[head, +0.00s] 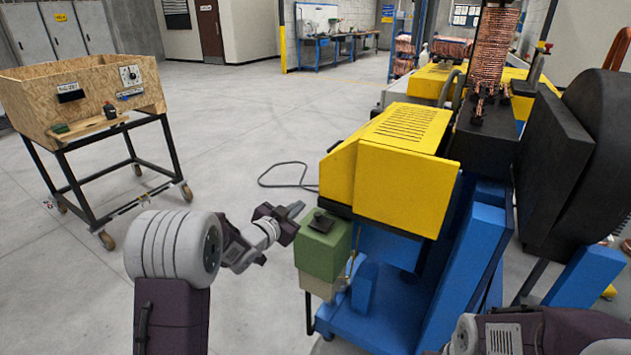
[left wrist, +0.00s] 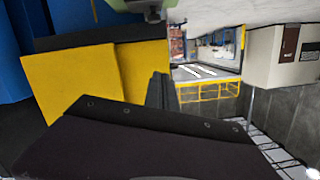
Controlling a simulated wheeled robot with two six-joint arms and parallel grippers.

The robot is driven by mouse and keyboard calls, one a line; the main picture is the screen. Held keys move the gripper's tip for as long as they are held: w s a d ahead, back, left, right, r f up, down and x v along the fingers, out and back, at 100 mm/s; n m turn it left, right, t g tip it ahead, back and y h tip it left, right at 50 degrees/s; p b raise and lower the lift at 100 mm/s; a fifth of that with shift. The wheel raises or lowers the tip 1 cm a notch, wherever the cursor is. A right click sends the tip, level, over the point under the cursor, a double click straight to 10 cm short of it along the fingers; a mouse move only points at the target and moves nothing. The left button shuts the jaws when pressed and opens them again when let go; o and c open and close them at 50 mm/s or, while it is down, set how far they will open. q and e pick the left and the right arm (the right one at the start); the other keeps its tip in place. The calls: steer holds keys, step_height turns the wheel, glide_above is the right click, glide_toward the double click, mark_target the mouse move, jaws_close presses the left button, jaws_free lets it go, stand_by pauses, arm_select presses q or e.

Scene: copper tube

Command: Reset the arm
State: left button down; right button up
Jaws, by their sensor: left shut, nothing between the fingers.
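My left arm comes in from the lower left of the head view, and my left gripper (head: 292,210) is shut and empty. It is in the air just left of the yellow and blue machine, close to the machine's green box (head: 323,252). In the left wrist view the shut fingers (left wrist: 158,88) stand up in front of the yellow housing, with nothing between them. Part of my right arm (head: 525,332) shows at the bottom right of the head view. My right gripper is out of the picture.
The machine's yellow housing (head: 400,165) and blue frame (head: 480,250) fill the right of the head view. A wooden box on a wheeled stand (head: 88,95) is at the left. A dark cable (head: 275,170) lies on the floor. The floor between is mostly clear.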

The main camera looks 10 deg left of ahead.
arm_select(q)
steer(key=s+d+r+p, duration=0.3)
steer(key=r+p, duration=0.3)
steer(key=r, duration=0.5)
steer(key=s+a+f+n+g+y, duration=0.1)
steer(key=s+f+g, duration=0.3)
steer(key=s, duration=0.6)
steer(key=s+a+f+n+g+y+p, duration=0.1)
steer(key=s+f+n+g+y, duration=0.1)
steer(key=s+f+n+g, duration=0.2)
steer(key=s+a+f+n+g+y+p, duration=0.1)
steer(key=s+f+g, duration=0.5)
steer(key=s, duration=1.1)
step_height(320, 180, down, 3)
steer(key=shift+r+n, duration=0.1)
steer(key=shift+n, duration=0.6)
arm_select(e)
step_height(320, 180, up, 9)
steer(key=shift+r, duration=0.2)
arm_select(q)
steer(key=shift+w, duration=0.1)
